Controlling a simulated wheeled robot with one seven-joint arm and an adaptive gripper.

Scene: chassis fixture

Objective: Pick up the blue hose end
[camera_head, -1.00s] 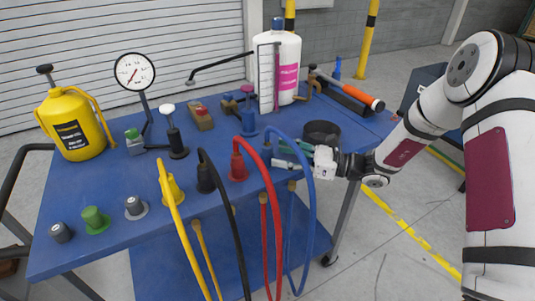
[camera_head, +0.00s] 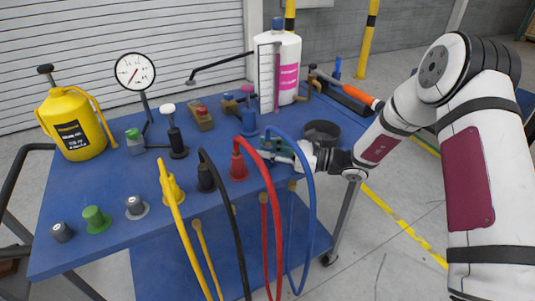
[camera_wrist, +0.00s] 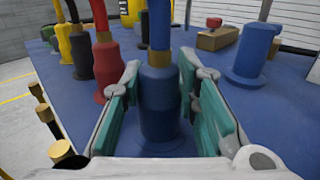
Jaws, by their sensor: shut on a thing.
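The blue hose end (camera_wrist: 160,105) is a dark blue cylinder with a brass collar, standing upright at the table's front edge in the wrist view. My gripper (camera_wrist: 160,70) has its teal pads on either side of it and is shut on it. In the head view my gripper (camera_head: 281,150) reaches in from the right and largely hides the hose end. The blue hose (camera_head: 311,200) arches up from it and hangs down over the table's front edge.
The red hose end (camera_head: 238,165) stands close on the left, then black (camera_head: 206,178) and yellow (camera_head: 172,188) ones. A blue fitting (camera_wrist: 252,55) stands behind to the right. A dark round dish (camera_head: 322,131) lies behind my gripper on the blue table (camera_head: 110,180).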

